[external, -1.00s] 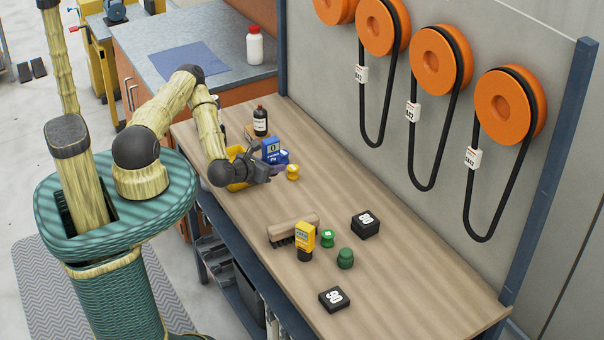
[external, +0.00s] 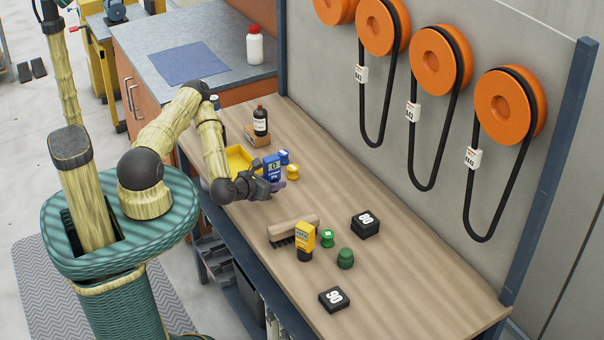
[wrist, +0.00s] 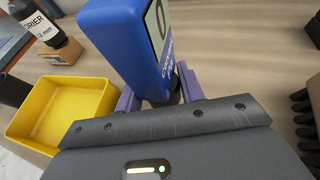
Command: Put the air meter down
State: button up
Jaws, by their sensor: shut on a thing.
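The air meter I see held is a blue handheld device (external: 272,167) with a display on its face. My gripper (external: 274,186) is shut on its lower part, above the wooden bench. In the wrist view the blue meter (wrist: 128,42) stands roughly upright between my purple fingers (wrist: 160,98). Its foot is mostly hidden by the gripper, so I cannot tell whether it touches the bench.
A yellow bin (wrist: 62,108) is close on the left. A small blue item (external: 284,156) and a yellow one (external: 292,172) stand beside the meter. A brush (external: 293,229), green pieces (external: 345,258) and black blocks (external: 366,224) lie nearer.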

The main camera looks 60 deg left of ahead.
jog(key=shift+f+b, duration=0.65)
jog(key=shift+f, duration=1.2)
jog(key=o, duration=1.1)
jog(key=shift+o, duration=0.2)
